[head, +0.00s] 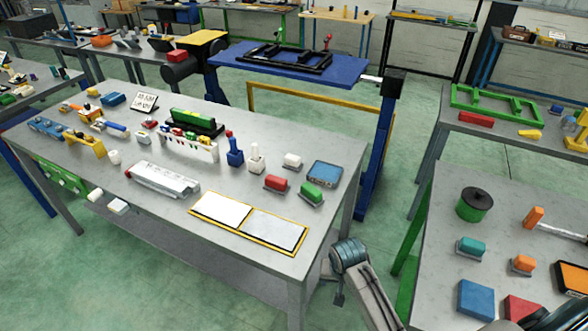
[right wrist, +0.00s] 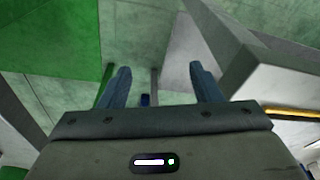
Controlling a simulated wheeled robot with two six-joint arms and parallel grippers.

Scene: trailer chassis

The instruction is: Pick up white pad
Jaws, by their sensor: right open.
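The white pad (head: 292,161) is a small white block on a low base on the grey table, behind a red pad (head: 276,184) and to the left of a blue box. My right gripper shows in the right wrist view (right wrist: 159,72), with its two fingers apart and nothing between them. In the head view my right arm is beside the table's front right corner, off the tabletop and well short of the white pad. The fingertips are hard to make out there. The right wrist view shows floor beyond the fingers, not the pad. My left gripper is not in view.
A green pad (head: 312,194) and a blue box (head: 325,174) stand near the white pad. A yellow-framed board (head: 250,228) with two pale panels lies at the table's front edge. Another table (head: 430,265) stands to the right, with a floor gap between.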

